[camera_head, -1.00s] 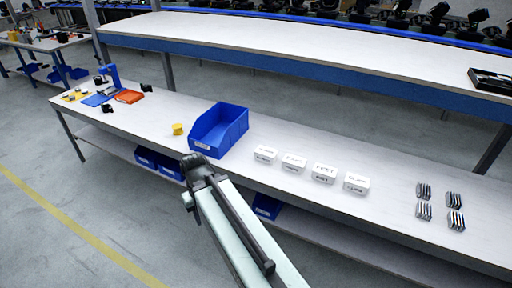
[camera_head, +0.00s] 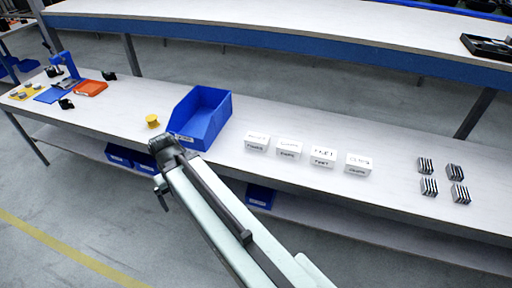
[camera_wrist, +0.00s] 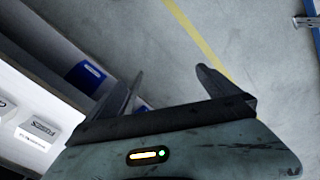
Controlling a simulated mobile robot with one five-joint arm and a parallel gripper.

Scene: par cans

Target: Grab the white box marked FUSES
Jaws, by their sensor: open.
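In the wrist view, a white box lettered FUSES (camera_wrist: 38,132) is at the lower left, left of my gripper and apart from it. In the head view, a row of white lettered boxes stands on the bench; the lettering is too small to read surely, but the leftmost box (camera_head: 257,142) seems to be the same one. My gripper (camera_wrist: 169,72) is open, its two fingers apart with only floor between them. In the head view the arm's end is in front of the bench, left of the row, near the blue bin.
A large blue open bin (camera_head: 203,118) stands left of the boxes, with a yellow spool (camera_head: 152,121) beside it. Several striped blocks (camera_head: 429,186) are to the right. Blue bins (camera_head: 260,197) sit on the lower shelf. Bench surface (camera_head: 300,105) behind the boxes is clear.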

